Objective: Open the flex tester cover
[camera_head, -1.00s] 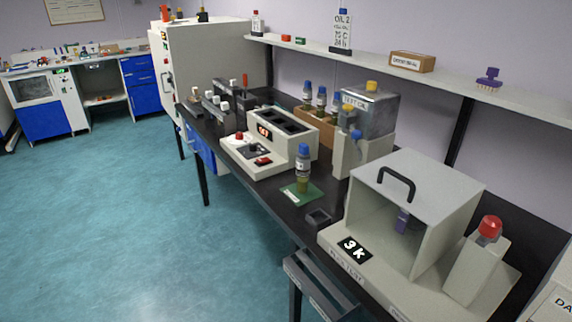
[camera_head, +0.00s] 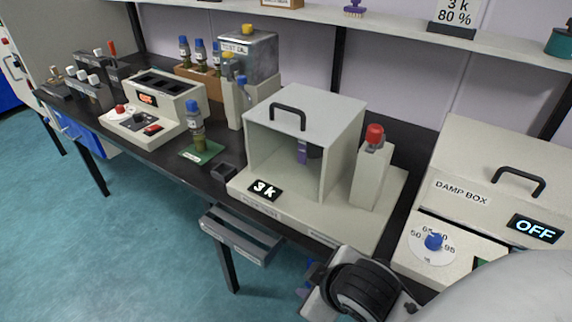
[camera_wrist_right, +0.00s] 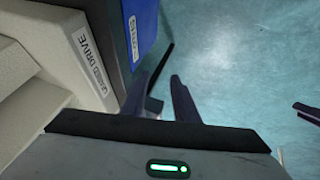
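The tester with the "3 k" display (camera_head: 265,190) stands on the dark bench. I take it for the flex tester, as its label is too small to read. Its pale box-shaped cover (camera_head: 330,98) sits down on the base, with a black handle (camera_head: 288,112) on top. A purple part shows inside through the front, which is either open or clear. My right gripper (camera_head: 308,284) is low in front of the bench, below and apart from the tester. In the right wrist view its two dark fingers (camera_wrist_right: 160,82) are spread, with nothing between them.
A post with a red button (camera_head: 374,135) stands right of the cover. The damp box (camera_head: 468,185), with its own handle, is further right. A bottle on a green mat (camera_head: 202,153) stands left. A shelf runs above.

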